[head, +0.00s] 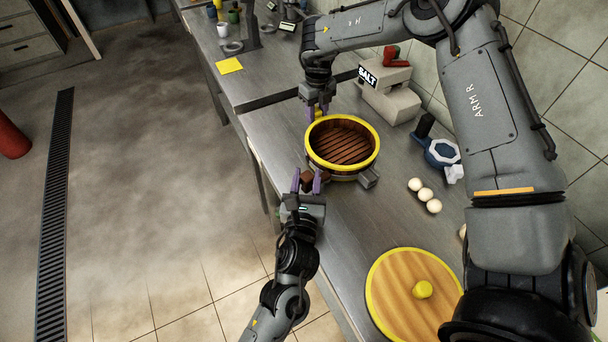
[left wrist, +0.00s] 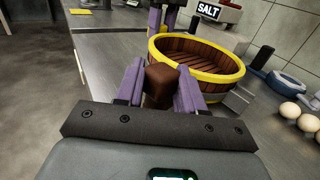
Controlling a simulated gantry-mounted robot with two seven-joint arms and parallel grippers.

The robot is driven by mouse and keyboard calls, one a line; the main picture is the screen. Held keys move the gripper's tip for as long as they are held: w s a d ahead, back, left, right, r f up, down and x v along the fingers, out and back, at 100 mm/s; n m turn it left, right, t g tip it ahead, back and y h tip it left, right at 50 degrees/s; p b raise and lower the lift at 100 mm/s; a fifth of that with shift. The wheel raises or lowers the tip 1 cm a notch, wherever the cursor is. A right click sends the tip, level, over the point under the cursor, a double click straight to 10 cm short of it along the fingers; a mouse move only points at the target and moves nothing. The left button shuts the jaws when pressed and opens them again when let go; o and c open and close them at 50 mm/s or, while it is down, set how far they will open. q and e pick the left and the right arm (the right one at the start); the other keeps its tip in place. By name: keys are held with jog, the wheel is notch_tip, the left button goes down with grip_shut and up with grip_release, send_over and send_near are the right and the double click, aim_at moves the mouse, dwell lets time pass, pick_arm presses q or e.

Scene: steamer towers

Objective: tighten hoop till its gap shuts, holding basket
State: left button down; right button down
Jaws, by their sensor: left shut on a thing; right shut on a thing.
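The round basket (head: 345,146) of dark brown slats with a yellow rim stands on the steel counter; it also shows in the left wrist view (left wrist: 200,57). A grey band, apparently the hoop (left wrist: 232,103), shows low on its near side, with a grey block (head: 369,177) sticking out. Whether the hoop has a gap is too small to tell. My left gripper (head: 306,178) is shut on a dark brown block (left wrist: 160,84) at the basket's near left side. My right gripper (head: 318,110) is shut at the far left side on a small yellow piece, mostly hidden by its fingers.
A round wooden lid (head: 400,295) with a yellow edge and knob lies at the counter's near end. Several white balls (head: 425,195) and a blue device (head: 440,152) lie right of the basket. A SALT box (head: 385,95) stands behind. The counter's front edge runs close on the left.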

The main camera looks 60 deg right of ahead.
dwell(0.3)
pick_arm(q)
jog(key=c, duration=0.8)
grip_release()
jog(key=shift+a, duration=0.1)
jog(key=v, duration=1.2)
jog(key=shift+s, duration=0.2)
